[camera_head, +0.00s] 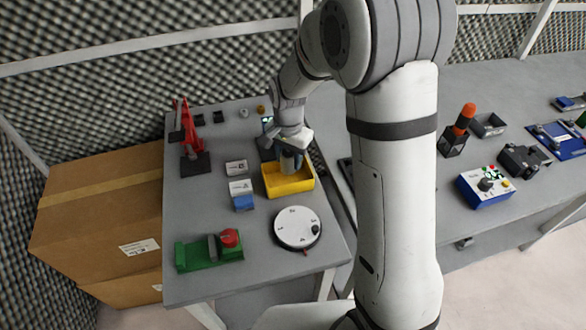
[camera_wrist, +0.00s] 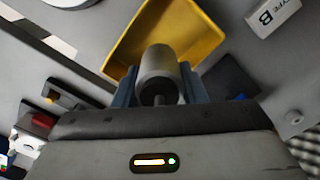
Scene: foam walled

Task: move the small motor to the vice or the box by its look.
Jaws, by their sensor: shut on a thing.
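The small motor (camera_head: 288,164) is a grey cylinder with a short shaft. My gripper (camera_head: 291,153) is shut on it, over the yellow box (camera_head: 293,188). In the wrist view, the motor (camera_wrist: 160,68) sits between the two blue-grey fingers of my gripper (camera_wrist: 158,88), its shaft end facing the camera. The yellow box (camera_wrist: 208,38) shows behind it. The motor's far end overlaps the box opening; I cannot tell whether it touches the floor of the box. A green vice-like fixture (camera_head: 208,252) with a grey jaw and red knob stands at the bench's front left.
A white round dial (camera_head: 297,228) and a blue-and-white carton (camera_head: 241,194) stand near the box. A small label block (camera_head: 236,167) lies behind the carton. A red hand press (camera_head: 190,140) stands at the back left. Large cardboard boxes (camera_head: 100,215) flank the bench.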

